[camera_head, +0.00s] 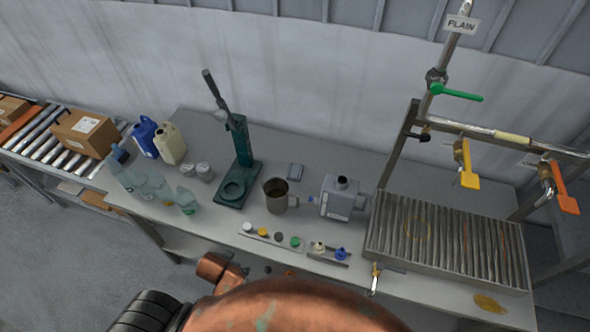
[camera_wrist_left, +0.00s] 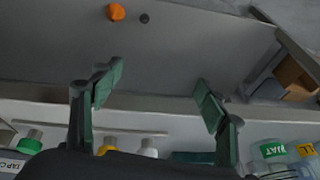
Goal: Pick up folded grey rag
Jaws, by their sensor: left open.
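In the head view only copper-coloured parts of my arm show at the bottom, and the gripper itself is hidden. My right gripper is in neither view.
Caps (camera_head: 262,232) line the front. Clear bottles (camera_head: 157,186) stand left, a slatted drain tray (camera_head: 445,240) right. An orange piece (camera_wrist_left: 116,11) lies beyond the edge.

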